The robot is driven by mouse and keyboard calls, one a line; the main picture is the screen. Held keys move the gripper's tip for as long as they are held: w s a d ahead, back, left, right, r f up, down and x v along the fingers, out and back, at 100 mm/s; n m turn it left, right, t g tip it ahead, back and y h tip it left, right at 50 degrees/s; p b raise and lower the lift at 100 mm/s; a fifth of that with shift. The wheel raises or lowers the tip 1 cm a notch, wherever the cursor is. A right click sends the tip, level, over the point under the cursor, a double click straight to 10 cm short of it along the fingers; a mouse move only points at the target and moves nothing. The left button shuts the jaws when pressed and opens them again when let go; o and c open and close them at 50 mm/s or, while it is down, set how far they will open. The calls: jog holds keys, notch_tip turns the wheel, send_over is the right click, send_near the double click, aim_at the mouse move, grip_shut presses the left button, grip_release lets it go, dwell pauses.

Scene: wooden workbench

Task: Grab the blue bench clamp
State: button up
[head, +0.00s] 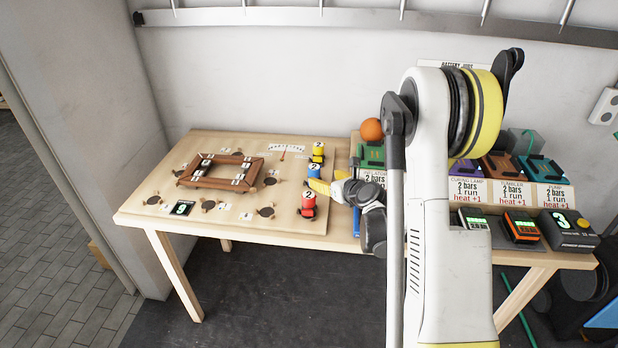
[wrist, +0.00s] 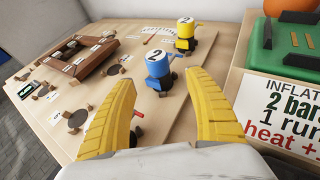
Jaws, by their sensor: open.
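The blue bench clamp (head: 313,173) has a cylindrical body marked 2 and stands on the right part of the wooden board. In the wrist view the blue clamp (wrist: 158,67) stands upright ahead of the open fingers, with its dark base and side handle showing. My gripper (head: 319,186) has yellow fingers and is just in front of the blue clamp, hiding part of it in the head view. In the wrist view my gripper (wrist: 164,80) is open and nothing is held between the fingers.
A yellow clamp (head: 318,151) stands behind the blue one, and a red clamp (head: 308,203) stands in front, close to my gripper. A wooden frame (head: 221,171) lies on the board's left. Devices and a green unit (wrist: 287,48) crowd the right side.

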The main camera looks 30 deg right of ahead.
aim_at(317, 174)
jog(key=b+x, duration=0.3)
jog(key=x, duration=0.4)
jog(key=shift+w+a+f, duration=0.15)
jog(key=shift+w+f, duration=0.1)
jog(key=shift+w, duration=0.45)
grip_shut()
